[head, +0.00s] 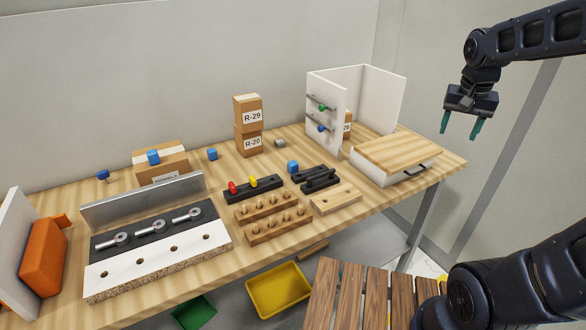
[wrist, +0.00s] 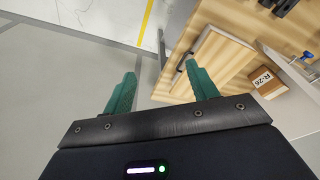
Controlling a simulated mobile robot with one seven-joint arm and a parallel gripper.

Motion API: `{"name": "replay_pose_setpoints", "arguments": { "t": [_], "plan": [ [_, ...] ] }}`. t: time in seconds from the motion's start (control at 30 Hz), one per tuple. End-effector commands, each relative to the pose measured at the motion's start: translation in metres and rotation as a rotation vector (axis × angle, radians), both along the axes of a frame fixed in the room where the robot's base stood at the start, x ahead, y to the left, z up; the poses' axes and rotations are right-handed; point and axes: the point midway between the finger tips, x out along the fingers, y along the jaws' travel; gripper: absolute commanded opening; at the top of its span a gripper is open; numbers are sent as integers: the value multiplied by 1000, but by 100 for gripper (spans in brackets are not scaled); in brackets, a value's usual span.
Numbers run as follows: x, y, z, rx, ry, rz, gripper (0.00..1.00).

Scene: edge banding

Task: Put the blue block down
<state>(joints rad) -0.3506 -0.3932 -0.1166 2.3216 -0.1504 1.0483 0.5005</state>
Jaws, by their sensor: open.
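My gripper (head: 461,128) is raised in the air off the right end of the workbench (head: 340,215). Its teal fingers are apart with nothing between them, as the wrist view also shows (wrist: 161,92). Several blue blocks are in the head view, all well left of my gripper. One blue block (head: 153,157) sits on a cardboard box (head: 177,166). Another blue block (head: 212,154) stands on the bench near the back. A third blue block (head: 293,167) is beside the black racks. I cannot tell which one the task names.
A drawer box with a wooden top (head: 400,150) is at the bench's right end, near a white panel stand (head: 390,97). Stacked cartons (head: 249,117), a clamp fixture (head: 155,250) and wooden peg racks (head: 275,225) occupy the bench. A yellow bin (head: 279,288) is below. Floor under my gripper is clear.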

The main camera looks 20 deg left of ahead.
Motion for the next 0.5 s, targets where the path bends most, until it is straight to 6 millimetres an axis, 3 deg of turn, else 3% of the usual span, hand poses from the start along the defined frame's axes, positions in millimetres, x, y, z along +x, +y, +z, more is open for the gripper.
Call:
{"name": "replay_pose_setpoints", "arguments": {
  "t": [0.5],
  "plan": [
    [93, 103, -35, -170, 81, -190, 58]
  ]
}}
